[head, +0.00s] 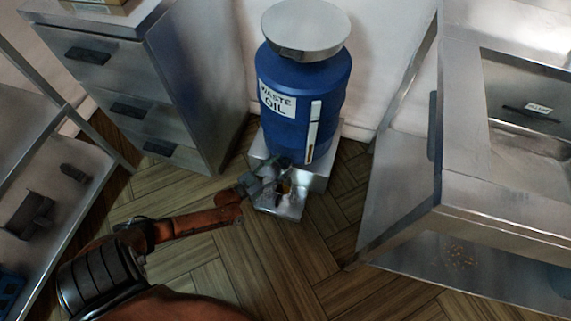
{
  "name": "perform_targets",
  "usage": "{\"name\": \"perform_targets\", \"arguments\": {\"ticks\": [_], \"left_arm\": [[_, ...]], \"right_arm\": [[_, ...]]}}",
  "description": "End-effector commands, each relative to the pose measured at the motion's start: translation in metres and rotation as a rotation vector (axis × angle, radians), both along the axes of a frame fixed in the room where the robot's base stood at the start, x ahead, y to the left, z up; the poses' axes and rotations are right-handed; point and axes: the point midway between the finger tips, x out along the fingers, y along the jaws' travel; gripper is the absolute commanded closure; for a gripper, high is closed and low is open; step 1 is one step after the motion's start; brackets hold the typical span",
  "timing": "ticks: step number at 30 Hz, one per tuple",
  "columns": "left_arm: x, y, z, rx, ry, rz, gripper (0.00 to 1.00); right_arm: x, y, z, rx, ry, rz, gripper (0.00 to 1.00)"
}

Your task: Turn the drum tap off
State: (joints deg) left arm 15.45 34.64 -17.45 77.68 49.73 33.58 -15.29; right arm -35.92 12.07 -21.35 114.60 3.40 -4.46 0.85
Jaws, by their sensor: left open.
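The blue waste oil drum (318,98) with a grey lid stands upright against the back wall on a pale metal stand (321,174). A small brassy part, seemingly the drum tap (285,187), shows low at the drum's front, mostly hidden by my gripper. My left gripper (278,180) reaches in from the left, low in front of the drum, with its open fingers at the tap. I cannot tell whether they touch it or which way the tap handle points. My right gripper is not in view.
A metal drawer cabinet (152,95) stands left of the drum. A steel unit with a basin (455,215) stands at the right. A metal tray (284,208) sits below the tap. A shelf rack (85,190) is at the far left. Wooden floor (285,250) is clear in front.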

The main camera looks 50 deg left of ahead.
Motion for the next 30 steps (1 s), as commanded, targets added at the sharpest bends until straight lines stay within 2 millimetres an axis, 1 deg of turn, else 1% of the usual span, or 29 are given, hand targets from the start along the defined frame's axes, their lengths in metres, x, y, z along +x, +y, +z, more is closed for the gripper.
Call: {"name": "perform_targets", "arguments": {"ticks": [1,5,13,30], "left_arm": [[0.0039,-0.0002,-0.0023,0.0,0.001,0.0,0.48],[0.0101,-0.0008,-0.0007,0.0,0.001,-0.001,0.48],[0.0111,-0.0008,0.0005,0.001,0.0,0.0,0.49],[0.0106,-0.0006,-0.0001,0.0,0.001,0.0,0.88]], "right_arm": [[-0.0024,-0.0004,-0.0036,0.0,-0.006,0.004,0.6],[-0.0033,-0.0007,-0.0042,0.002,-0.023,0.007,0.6],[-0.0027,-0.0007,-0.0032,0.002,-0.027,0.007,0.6],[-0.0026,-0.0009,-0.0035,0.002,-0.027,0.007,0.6]]}}
